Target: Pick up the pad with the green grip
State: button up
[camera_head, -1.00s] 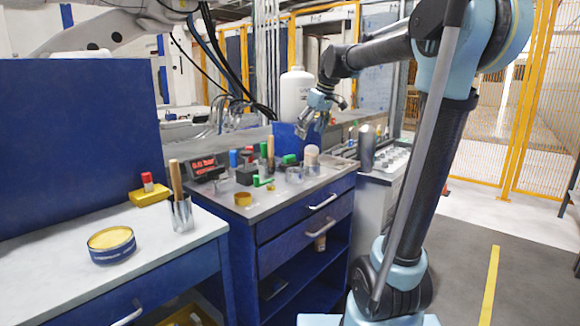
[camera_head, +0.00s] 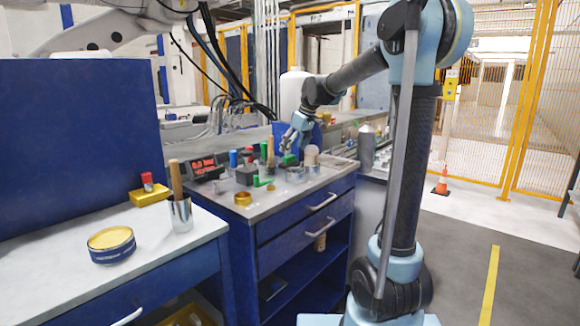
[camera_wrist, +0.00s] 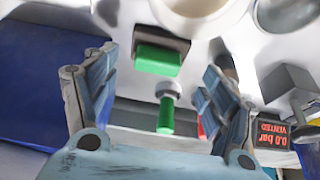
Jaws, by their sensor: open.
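A green block-shaped grip (camera_wrist: 158,59) on a darker base shows in the wrist view, between and beyond my fingertips. A green block (camera_head: 289,160) also shows in the head view, just below my gripper (camera_head: 292,146). In the wrist view my gripper (camera_wrist: 158,66) is open, with one finger on each side and nothing held. A second green piece, an upright-looking green cylinder with a grey ring (camera_wrist: 166,113), lies closer to my palm. I cannot tell for sure which green piece belongs to the pad; its underside is hidden.
The grey bench top (camera_head: 290,197) is crowded with small tools, a blue-handled piece (camera_head: 233,158), a brass ring (camera_head: 243,198) and a red-digit display (camera_head: 204,167). A white table (camera_head: 140,250) is at left.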

aim_at(289, 159)
jog(key=shift+x, duration=3.2)
jog(key=shift+w+a, duration=0.1)
jog(key=shift+w, duration=0.1)
jog(key=shift+r, duration=0.1)
jog(key=c, duration=0.8)
